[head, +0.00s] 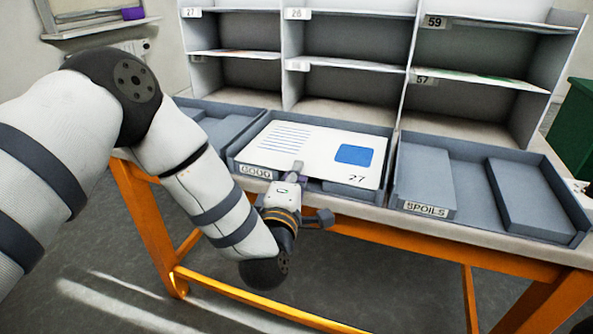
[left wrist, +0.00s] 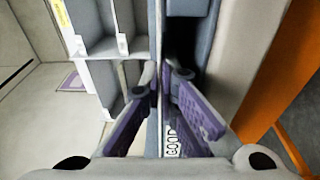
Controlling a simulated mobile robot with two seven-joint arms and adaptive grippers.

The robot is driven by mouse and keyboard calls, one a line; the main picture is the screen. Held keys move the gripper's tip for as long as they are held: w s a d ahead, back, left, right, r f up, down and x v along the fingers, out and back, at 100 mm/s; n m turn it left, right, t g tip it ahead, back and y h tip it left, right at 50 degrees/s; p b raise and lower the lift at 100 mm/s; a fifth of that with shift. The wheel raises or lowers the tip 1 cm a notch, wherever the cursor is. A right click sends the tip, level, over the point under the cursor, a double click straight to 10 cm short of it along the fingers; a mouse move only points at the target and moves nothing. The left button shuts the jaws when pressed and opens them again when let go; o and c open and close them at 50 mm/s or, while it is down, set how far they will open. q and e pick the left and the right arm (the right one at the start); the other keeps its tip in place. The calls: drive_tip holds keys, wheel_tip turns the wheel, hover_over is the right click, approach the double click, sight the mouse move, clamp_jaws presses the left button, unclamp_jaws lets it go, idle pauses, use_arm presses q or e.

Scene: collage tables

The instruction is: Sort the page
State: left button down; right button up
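A white page (head: 305,150) with blue text lines, a blue square and the number 27 lies on the tray labelled GOOD (head: 254,171) in the head view. My left gripper (head: 310,180) is at the front edge of this tray, one finger over the page's edge. In the left wrist view its two purple-padded fingers (left wrist: 166,95) stand apart, with a thin edge and the GOOD label (left wrist: 172,140) between them. I cannot tell whether the pads touch the page. A tray labelled SPOILS (head: 427,209) stands to the right. My right gripper is not in view.
A rack of numbered pigeonholes (head: 345,50) stands at the back of the orange-legged table (head: 450,240), with labels including 27, 26, 59 and 57. Another grey tray (head: 222,125) is at the left. A green box (head: 577,128) is at the far right.

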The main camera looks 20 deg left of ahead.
use_arm(q)
drive_tip(key=c, duration=1.7)
unclamp_jaws()
drive_tip(key=shift+s+f, duration=0.1)
drive_tip(key=s, duration=0.4)
drive_tip(key=s+d, duration=0.1)
drive_tip(key=s, duration=0.6)
drive_tip(key=shift+s+d, duration=0.15)
drive_tip(key=shift+s, duration=0.25)
